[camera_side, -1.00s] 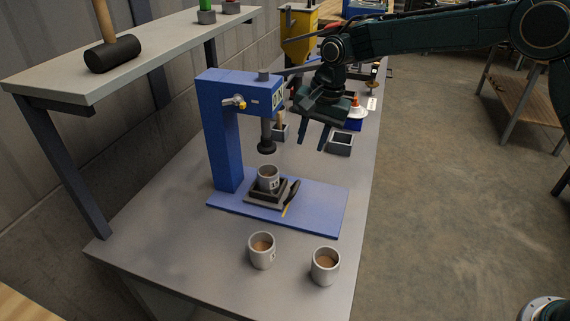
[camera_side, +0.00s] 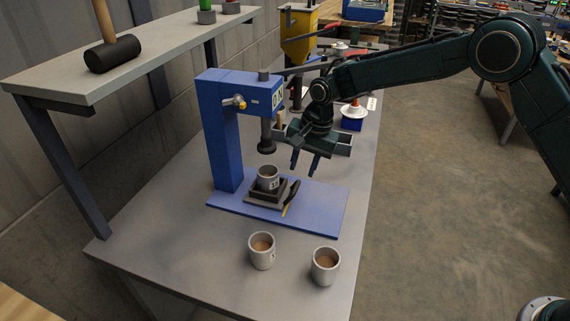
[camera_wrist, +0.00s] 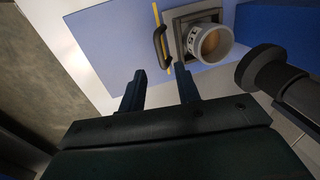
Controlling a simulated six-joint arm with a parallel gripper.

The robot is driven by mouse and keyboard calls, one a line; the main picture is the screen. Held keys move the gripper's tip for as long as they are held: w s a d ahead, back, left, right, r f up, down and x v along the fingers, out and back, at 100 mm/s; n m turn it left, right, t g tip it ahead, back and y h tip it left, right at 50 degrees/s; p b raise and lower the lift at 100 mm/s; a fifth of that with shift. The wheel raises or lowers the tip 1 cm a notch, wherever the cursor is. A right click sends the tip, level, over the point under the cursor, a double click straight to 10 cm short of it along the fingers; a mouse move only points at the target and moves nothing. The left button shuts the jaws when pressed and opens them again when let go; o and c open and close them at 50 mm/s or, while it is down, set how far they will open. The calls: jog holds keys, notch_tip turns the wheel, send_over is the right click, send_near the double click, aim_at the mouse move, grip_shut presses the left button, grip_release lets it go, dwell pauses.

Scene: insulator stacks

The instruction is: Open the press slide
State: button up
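The blue press (camera_side: 226,135) stands on a blue base plate (camera_side: 325,208). Its dark ram (camera_side: 266,146) hangs above a grey cup (camera_side: 268,178) with brown contents. The cup sits on the press slide (camera_side: 262,199), a small dark and grey carriage under the ram. The slide has a dark curved handle (camera_side: 292,193) on its right side; the handle also shows in the wrist view (camera_wrist: 161,46), left of the cup (camera_wrist: 209,42). My gripper (camera_side: 303,170) is open and empty, above and behind the handle. In the wrist view, its fingers (camera_wrist: 160,90) point toward the handle, apart from it.
Two grey cups with brown contents, one (camera_side: 262,250) and another (camera_side: 325,265), stand at the table front. A shelf (camera_side: 130,50) with a mallet (camera_side: 112,53) is at the left. A yellow machine (camera_side: 297,35) and a blue block with a white disc (camera_side: 353,116) stand behind.

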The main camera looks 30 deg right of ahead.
aim_at(297, 185)
jog(key=shift+w+a+f, duration=0.15)
jog(key=shift+f, duration=0.75)
jog(key=shift+w+a+f, duration=0.1)
jog(key=shift+a+f, duration=0.05)
jog(key=shift+f, duration=0.8)
jog(key=shift+w+a+f, duration=0.15)
jog(key=shift+f, duration=0.75)
grip_shut()
